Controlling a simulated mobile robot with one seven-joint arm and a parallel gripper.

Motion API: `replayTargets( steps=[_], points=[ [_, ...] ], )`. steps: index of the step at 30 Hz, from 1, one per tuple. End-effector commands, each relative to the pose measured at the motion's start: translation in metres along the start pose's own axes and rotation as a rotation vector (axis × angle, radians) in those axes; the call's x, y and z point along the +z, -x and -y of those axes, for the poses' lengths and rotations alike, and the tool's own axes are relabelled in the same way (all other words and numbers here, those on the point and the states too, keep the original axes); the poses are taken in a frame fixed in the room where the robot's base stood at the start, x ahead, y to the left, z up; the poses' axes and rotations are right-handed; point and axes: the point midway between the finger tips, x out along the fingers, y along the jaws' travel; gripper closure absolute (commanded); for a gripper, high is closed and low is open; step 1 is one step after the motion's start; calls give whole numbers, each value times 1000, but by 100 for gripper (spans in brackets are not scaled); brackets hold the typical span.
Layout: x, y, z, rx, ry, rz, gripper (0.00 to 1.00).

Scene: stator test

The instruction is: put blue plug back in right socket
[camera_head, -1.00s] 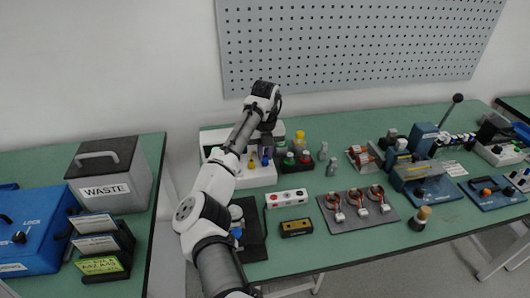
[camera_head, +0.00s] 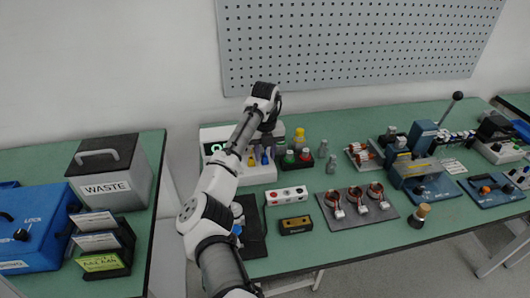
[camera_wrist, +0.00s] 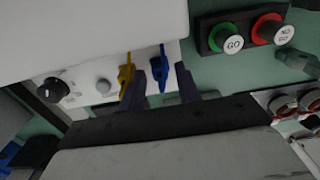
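The blue plug (camera_wrist: 163,66) stands at the front face of the white tester (camera_wrist: 95,35) in the wrist view, just right of the yellow plug (camera_wrist: 126,73). Both plugs seem seated in the tester, but their sockets are hidden or too small to make out. My gripper (camera_wrist: 161,84) is open, with one dark finger on each side of the blue plug, and the left finger is close to the yellow plug. Contact with the blue plug cannot be told. In the head view the blue plug (camera_head: 265,159) shows beside my wrist, and my arm partly covers the tester (camera_head: 258,178).
A black knob (camera_wrist: 53,89) is on the tester's left. A white box with red buttons (camera_head: 287,194) and a stator mat (camera_head: 388,212) lie in front.

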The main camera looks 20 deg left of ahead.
Motion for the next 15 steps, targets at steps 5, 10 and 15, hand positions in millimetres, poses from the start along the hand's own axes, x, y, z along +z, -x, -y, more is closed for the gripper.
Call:
replayTargets(
  steps=[5,10,15],
  points=[
    [0,0,0,0,0,0,59],
    [0,1,0,0,0,0,59],
    [1,17,0,-1,-1,3,59]
  ],
)
